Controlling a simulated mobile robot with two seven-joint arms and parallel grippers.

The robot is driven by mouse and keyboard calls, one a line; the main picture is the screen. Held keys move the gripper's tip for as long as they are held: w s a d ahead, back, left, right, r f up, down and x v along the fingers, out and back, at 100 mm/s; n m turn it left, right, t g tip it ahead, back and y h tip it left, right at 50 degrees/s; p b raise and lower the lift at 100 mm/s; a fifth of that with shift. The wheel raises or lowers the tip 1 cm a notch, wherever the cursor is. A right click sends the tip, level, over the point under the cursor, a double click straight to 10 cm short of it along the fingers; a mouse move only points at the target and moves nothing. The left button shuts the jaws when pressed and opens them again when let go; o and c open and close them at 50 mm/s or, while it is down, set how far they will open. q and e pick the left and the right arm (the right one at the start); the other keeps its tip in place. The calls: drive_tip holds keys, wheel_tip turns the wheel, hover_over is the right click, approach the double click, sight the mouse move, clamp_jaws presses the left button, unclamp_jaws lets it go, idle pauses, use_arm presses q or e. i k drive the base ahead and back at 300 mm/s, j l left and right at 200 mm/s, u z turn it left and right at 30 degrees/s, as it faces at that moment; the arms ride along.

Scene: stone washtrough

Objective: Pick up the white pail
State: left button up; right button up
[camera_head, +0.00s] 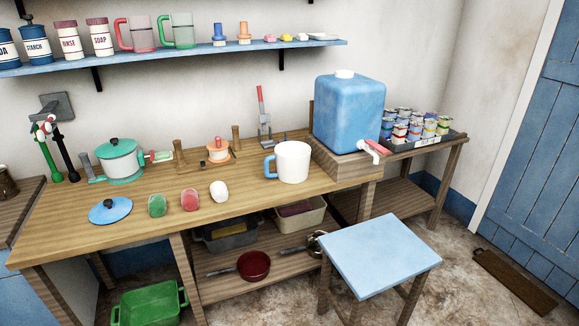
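A white pail-like vessel (294,163) with a blue side handle stands upright on the wooden counter (243,184), right of its middle. It looks like a large mug, and it is the only white vessel of that kind on the counter. Its handle points to the left. Nothing is touching it from above. Neither of my grippers shows in the head view.
A blue water tank (348,112) with a tap stands close at its right. Small green, red and white pieces (219,191) and a blue lid (110,211) lie to the left. A teal pot (120,160) stands farther left. A blue-topped stool (380,254) stands in front.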

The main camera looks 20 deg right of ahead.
sight(292, 158)
drive_tip(key=i, duration=0.6)
drive_tip(key=i+j+z, duration=0.1)
drive_tip(key=i, duration=0.45)
